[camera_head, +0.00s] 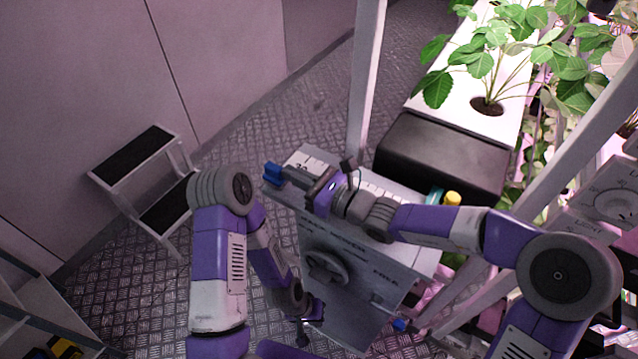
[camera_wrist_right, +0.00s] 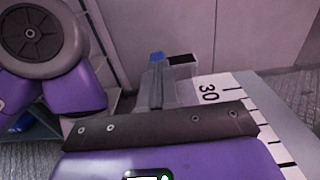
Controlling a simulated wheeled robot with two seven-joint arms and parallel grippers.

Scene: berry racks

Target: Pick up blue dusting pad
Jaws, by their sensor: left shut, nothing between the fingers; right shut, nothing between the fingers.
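My right gripper (camera_head: 276,174) reaches left across the top of the grey box, with its fingers shut. A small blue piece (camera_head: 271,172) shows right at its fingertips, at the box's left edge. In the right wrist view the fingers (camera_wrist_right: 156,85) are together, with the blue piece (camera_wrist_right: 157,57) at their far end. I cannot tell whether it is the dusting pad or part of the fingertips. My left gripper (camera_head: 303,335) is shut and low, in front of the box. Another small blue thing (camera_head: 400,325) shows at the box's lower right; I cannot tell what it is.
The grey box (camera_head: 345,290) has a ruler scale on top and a round knob on its front. A step stool (camera_head: 132,155) stands at the left. A yellow-capped bottle (camera_head: 453,198), a black block (camera_head: 440,155) and a white post (camera_head: 366,80) are near the box. Floor is clear behind it.

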